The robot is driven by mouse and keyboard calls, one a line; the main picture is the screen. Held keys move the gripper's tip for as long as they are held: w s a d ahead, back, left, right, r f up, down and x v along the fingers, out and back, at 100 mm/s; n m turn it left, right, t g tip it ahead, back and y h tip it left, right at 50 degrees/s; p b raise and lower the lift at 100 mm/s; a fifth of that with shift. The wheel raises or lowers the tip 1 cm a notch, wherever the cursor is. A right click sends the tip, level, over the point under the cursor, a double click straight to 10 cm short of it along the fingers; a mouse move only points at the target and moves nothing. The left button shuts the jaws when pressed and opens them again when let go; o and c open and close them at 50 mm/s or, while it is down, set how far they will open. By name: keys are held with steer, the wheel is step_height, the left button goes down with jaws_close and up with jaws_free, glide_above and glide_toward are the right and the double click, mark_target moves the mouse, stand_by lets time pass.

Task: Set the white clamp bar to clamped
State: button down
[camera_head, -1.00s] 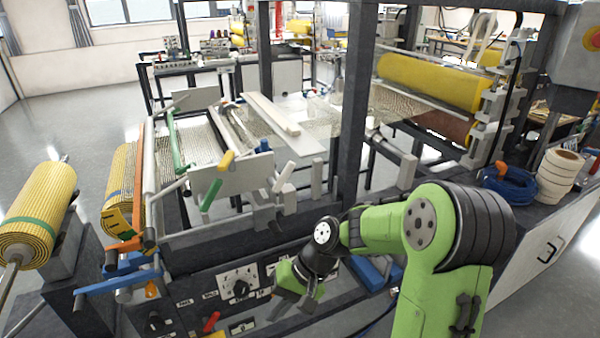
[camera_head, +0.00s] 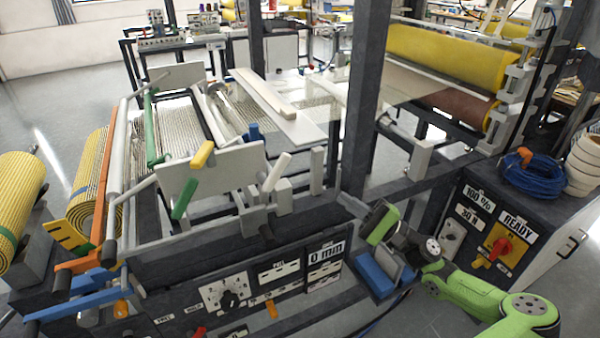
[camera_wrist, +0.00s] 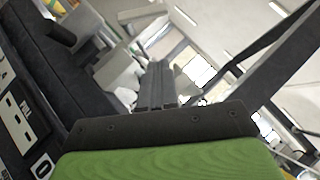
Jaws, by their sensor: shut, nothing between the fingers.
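A white-handled lever (camera_head: 277,172) stands tilted up and to the right on a grey bracket at the front of the machine; I take it for the white clamp bar. A long white bar (camera_head: 262,92) also lies on a pale plate farther back. My gripper (camera_head: 352,205) is to the right of the white lever, beside the dark frame post and apart from the lever. In the wrist view its dark fingers (camera_wrist: 156,82) are together and empty. Pale blurred machine parts (camera_wrist: 118,72) are left of the fingertips there; I cannot tell whether the lever is among them.
Yellow (camera_head: 203,154), green (camera_head: 184,199) and blue (camera_head: 253,131) handles are left of the white lever. A dark upright post (camera_head: 366,110) rises just behind my gripper.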

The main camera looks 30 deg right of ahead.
mark_target(286, 164)
steer(key=s+a+r+b+x, duration=0.1)
steer(key=s+x, duration=0.1)
steer(key=x, duration=1)
steer(key=shift+w+a+r+b, duration=0.15)
steer(key=shift+w+a+b, duration=0.2)
steer(key=shift+a, duration=0.25)
steer(key=shift+r, duration=0.1)
steer(key=shift+a+r+n+g+p, duration=0.1)
steer(key=shift+r+n+g+p, duration=0.05)
steer(key=shift+n+g+p, duration=0.3)
